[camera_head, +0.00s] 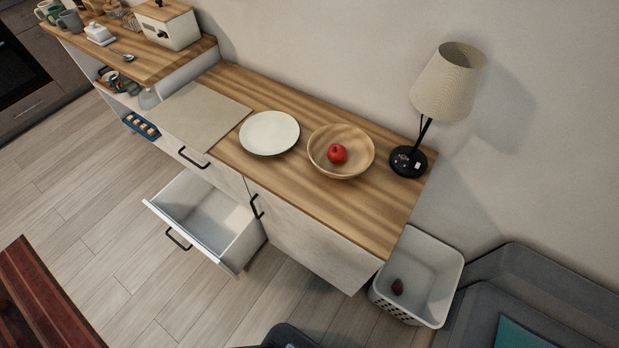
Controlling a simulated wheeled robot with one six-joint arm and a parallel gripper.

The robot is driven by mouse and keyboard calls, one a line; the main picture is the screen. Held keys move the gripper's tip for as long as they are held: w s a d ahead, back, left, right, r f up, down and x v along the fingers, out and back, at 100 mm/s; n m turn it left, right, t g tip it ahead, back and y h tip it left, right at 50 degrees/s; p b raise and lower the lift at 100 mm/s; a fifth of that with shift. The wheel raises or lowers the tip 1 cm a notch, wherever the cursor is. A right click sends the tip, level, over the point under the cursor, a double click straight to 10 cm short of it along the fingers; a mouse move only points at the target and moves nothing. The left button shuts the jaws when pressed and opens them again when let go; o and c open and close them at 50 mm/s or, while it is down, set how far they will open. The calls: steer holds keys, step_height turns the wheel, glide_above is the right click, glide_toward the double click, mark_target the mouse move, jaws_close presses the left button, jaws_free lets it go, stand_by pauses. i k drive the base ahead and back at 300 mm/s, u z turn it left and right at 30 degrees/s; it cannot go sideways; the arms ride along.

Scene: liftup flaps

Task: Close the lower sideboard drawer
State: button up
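The sideboard (390,210) has a striped wooden top and pale fronts and stands against the wall. Its lower drawer (190,232) is pulled well out toward the floor on the left side. The drawer looks empty, with white inner walls and a dark bar handle (178,239) on its front. Above it, an upper drawer front with a dark handle (193,160) looks shut. A door with a dark handle (257,206) is beside the open drawer and looks shut. I cannot make out my gripper in this view.
A white plate (269,133), a wooden bowl (325,145) with a red apple (337,154), and a lamp (447,85) stand on top. A white basket (425,265) and grey sofa (535,295) are at right. A dark red-brown table (45,305) is lower left. Floor before the drawer is clear.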

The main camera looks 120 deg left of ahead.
mark_target(226, 231)
steer(key=z, duration=1.3)
steer(key=k, duration=0.15)
steer(key=z, duration=4)
steer(key=i, duration=0.35)
